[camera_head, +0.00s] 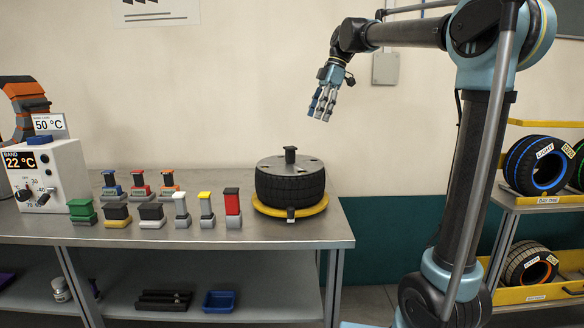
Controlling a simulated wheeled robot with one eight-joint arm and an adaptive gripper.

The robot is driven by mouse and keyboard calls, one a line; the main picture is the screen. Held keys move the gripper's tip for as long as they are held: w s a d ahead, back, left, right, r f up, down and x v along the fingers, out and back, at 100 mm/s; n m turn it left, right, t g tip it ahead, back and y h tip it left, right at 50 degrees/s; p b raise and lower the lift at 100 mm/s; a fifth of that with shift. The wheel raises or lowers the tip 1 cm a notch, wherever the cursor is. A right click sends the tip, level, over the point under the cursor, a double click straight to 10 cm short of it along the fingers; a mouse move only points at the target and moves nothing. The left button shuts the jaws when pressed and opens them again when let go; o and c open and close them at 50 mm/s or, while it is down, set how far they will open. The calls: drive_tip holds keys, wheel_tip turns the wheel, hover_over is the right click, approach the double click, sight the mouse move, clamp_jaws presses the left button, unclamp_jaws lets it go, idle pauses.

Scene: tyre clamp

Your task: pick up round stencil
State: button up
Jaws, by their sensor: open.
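My gripper (323,103) is a fingered hand in the air in front of the wall, above and right of the tyre; its fingers point down and it is empty. A dark tyre (290,188) lies flat on a yellow round base (264,209) on the bench, with a grey disc and a black knob (290,154) on top. Small handled tools stand left of it: labelled blue (112,190), red (140,189) and orange (169,186) ones behind, several others in front.
The grey bench (270,237) holds a white heater box (50,177) reading 22 °C at the left. A lower shelf has a blue tray (219,301) and black bars (163,300). A tyre rack (559,201) stands at the right.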

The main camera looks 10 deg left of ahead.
sight(293, 147)
drive_tip(key=a+f, duration=0.2)
drive_tip(key=f, duration=0.1)
drive_tip(key=s+a+f+n, duration=0.1)
drive_tip(key=a+f, duration=0.2)
drive_tip(key=a+f+n, duration=0.1)
drive_tip(key=a+f, duration=0.1)
drive_tip(key=f, duration=0.1)
drive_tip(key=shift+s+a+f+g, duration=0.2)
drive_tip(key=shift+s+g, duration=0.05)
drive_tip(key=shift+g, duration=0.05)
drive_tip(key=shift+x, duration=2.8)
drive_tip(key=shift+s+a+r, duration=0.1)
drive_tip(key=shift+s+r, duration=0.05)
drive_tip(key=shift+s, duration=0.05)
clamp_jaws()
